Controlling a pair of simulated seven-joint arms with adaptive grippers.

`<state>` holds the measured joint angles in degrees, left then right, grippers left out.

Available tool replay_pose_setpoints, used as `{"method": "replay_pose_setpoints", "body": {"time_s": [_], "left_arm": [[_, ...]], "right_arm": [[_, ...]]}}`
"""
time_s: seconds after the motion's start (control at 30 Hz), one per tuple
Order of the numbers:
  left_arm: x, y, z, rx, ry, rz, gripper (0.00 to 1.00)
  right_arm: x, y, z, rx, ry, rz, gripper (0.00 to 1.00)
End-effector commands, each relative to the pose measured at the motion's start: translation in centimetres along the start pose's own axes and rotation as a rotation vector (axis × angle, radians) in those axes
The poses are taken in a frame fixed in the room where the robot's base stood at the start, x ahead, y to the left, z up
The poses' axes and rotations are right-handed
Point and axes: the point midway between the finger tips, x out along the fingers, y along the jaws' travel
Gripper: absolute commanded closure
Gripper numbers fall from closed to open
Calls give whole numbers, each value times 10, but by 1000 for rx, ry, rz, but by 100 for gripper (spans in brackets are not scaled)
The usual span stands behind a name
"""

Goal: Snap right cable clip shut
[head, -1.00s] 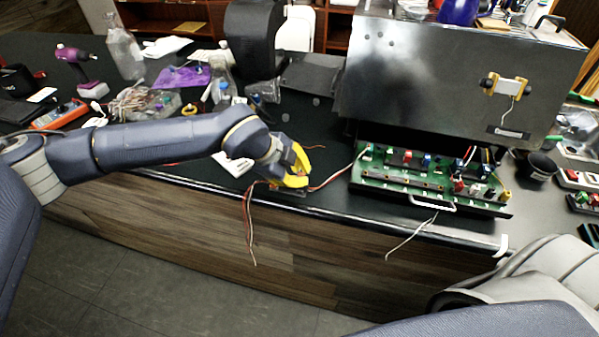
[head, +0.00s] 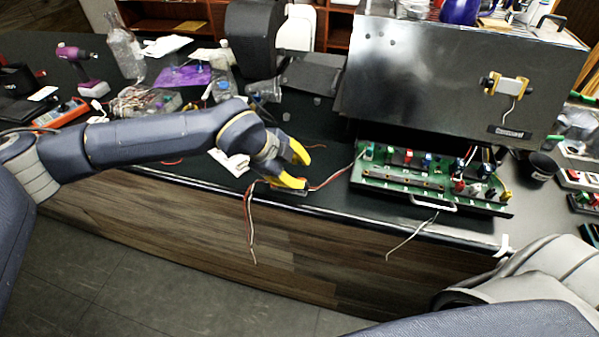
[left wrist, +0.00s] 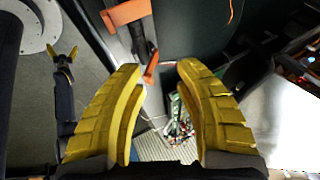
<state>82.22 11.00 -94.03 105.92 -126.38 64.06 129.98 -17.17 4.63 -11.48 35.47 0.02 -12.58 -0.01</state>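My left gripper (head: 298,168) is open above the counter's front edge, its two yellow fingers spread apart. In the left wrist view its fingers (left wrist: 160,75) stand wide with nothing between their tips. A dark piece with orange parts (left wrist: 128,13) lies just beyond the fingers, by the counter edge; it looks like a cable clip, but I cannot tell if its latch is open. Red and white wires (head: 249,222) hang over the edge beside the gripper. My right gripper (left wrist: 64,58) shows small in the left wrist view, its yellow fingers apart; the head view does not show it.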

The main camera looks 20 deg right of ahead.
Motion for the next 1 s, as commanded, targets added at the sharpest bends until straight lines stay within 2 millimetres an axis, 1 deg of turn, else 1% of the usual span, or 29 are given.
{"method": "replay_pose_setpoints", "body": {"time_s": [0.03,0.3,0.5,0.7,1.0], "left_arm": [[-8,-1,0,1,0,-3,68],[-56,-1,1,0,0,-3,68],[-84,0,0,1,0,-2,68],[-100,0,0,0,-1,-1,68],[-106,0,0,1,0,-1,68]], "right_arm": [[0,0,0,0,0,0,0],[0,-1,0,0,0,0,0],[0,-1,0,0,0,-1,0],[0,-1,0,0,0,-1,0],[0,-1,0,0,0,-1,0]]}}
